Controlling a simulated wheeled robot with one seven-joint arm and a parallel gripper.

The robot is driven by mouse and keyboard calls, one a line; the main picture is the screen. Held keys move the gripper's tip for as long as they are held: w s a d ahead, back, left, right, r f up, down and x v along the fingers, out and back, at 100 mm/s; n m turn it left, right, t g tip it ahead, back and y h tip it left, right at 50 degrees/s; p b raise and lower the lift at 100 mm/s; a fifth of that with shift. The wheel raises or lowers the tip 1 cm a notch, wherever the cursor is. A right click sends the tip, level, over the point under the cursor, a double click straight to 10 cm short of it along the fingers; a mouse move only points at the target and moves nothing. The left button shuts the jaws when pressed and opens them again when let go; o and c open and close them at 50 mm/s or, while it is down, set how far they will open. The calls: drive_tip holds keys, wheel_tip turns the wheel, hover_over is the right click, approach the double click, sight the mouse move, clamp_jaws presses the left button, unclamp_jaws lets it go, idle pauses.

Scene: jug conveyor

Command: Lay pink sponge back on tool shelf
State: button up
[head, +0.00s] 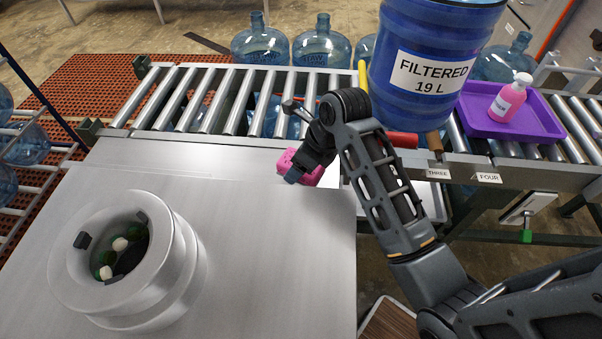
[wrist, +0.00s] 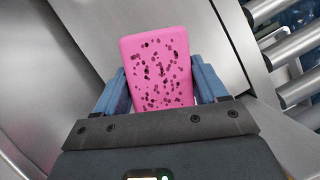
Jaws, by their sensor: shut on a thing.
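The pink sponge (head: 299,168) is in my gripper (head: 296,175), above the right part of the steel table, close to its back edge by the conveyor. In the wrist view the sponge (wrist: 158,68) sits between the two blue fingers of my gripper (wrist: 158,85), which press on its sides. Its face has dark specks. I cannot tell whether the sponge touches the surface beneath it. I cannot make out a tool shelf with certainty.
The steel table (head: 270,250) is mostly bare, with a round metal well (head: 175,265) at left. Behind runs a roller conveyor (head: 190,95) with a blue FILTERED drum (head: 420,100) and a purple tray (head: 535,120) holding a pink bottle (head: 508,100). Clear jugs (head: 262,42) stand beyond.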

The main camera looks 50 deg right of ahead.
drive_tip(key=shift+f, duration=2.05)
drive_tip(key=o, duration=1.1)
drive_tip(key=shift+f, duration=0.1)
drive_tip(key=v, duration=1.2)
drive_tip(key=shift+w, duration=0.1)
